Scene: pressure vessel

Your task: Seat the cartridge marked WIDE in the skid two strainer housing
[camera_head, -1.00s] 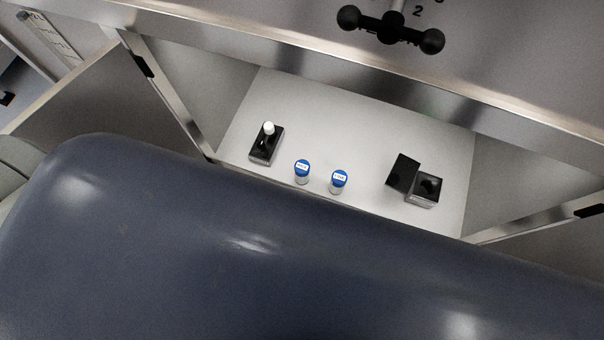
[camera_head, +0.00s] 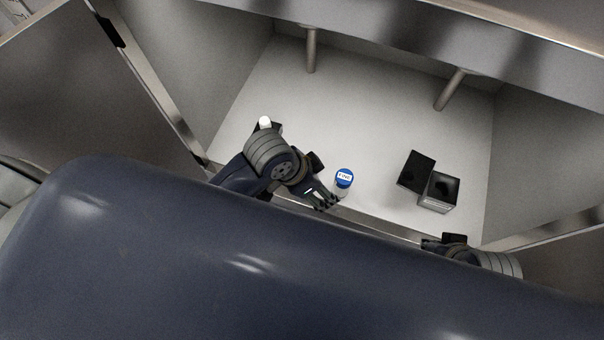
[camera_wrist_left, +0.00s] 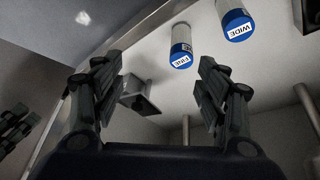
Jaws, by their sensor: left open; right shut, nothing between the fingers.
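The cartridge marked WIDE (camera_wrist_left: 236,22) has a blue cap and shows at the top right of the left wrist view. My right gripper (camera_head: 430,245) is shut and empty at the shelf's front right edge.
Metal side walls and two posts (camera_head: 311,50) bound the pale shelf (camera_head: 375,115). The shelf's back half is clear.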

